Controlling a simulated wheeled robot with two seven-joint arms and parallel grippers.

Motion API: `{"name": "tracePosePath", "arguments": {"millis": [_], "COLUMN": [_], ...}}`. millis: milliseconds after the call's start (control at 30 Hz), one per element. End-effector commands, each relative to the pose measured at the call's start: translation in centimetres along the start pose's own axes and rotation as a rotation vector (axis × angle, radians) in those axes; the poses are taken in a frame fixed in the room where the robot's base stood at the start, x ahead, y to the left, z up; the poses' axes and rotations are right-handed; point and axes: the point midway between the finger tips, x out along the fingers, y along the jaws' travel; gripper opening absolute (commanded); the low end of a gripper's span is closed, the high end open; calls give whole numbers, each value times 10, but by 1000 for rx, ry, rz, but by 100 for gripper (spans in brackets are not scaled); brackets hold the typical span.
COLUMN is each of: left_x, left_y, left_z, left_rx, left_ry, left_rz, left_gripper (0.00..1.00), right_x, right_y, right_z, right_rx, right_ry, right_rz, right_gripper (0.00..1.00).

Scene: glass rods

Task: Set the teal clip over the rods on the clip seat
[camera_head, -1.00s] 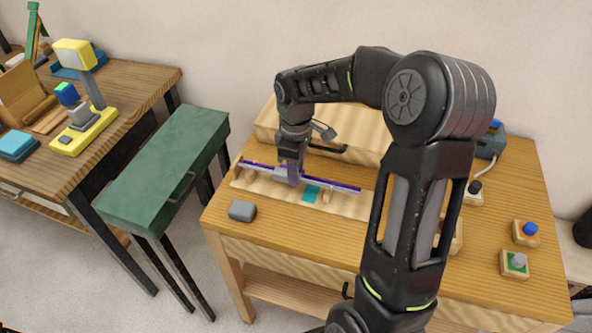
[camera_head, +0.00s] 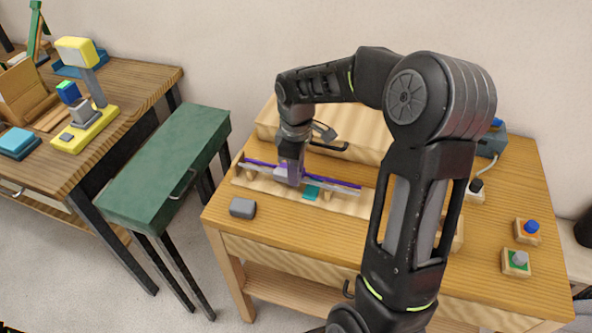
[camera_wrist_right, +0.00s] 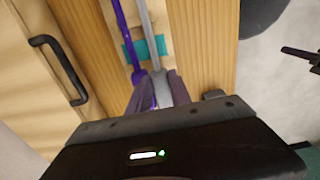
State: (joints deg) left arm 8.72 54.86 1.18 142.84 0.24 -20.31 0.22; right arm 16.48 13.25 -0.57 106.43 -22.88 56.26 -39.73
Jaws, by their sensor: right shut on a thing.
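A purple rod (camera_head: 345,184) and a pale grey rod (camera_head: 338,191) run side by side along the wooden rack on the right-hand bench. My right gripper (camera_head: 289,177) points down and is shut around the rods left of the teal piece. In the right wrist view the purple rod (camera_wrist_right: 121,25) and the grey rod (camera_wrist_right: 147,30) run in between its fingers (camera_wrist_right: 160,95). A teal piece (camera_head: 312,192) is on the rack; in the wrist view this teal piece (camera_wrist_right: 161,46) appears to lie under the rods. I cannot tell whether it is the clip or the seat. My left gripper is out of view.
A grey block (camera_head: 242,208) lies at the bench's front left. A wooden case (camera_head: 350,128) with a dark handle stands behind the rack. Two small button blocks, one blue (camera_head: 528,226) and one grey-green (camera_head: 518,259), sit at right. A green-topped stand (camera_head: 165,165) is left of the bench.

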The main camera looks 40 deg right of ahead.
Motion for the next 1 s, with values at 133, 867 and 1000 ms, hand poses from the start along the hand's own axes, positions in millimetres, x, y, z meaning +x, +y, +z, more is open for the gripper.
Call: {"name": "tracePosePath", "arguments": {"millis": [133,867,1000], "left_x": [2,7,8], "left_y": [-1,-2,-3], "left_z": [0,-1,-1], "left_rx": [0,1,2], "left_ry": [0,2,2], "left_rz": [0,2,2], "left_gripper": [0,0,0], "right_x": [7,-51,-71], "right_y": [2,-2,-3], "right_z": [3,2,1], "right_rx": [3,2,1], "right_ry": [-6,0,1], "right_rz": [-1,8,7], "right_gripper": [0,50,50]}}
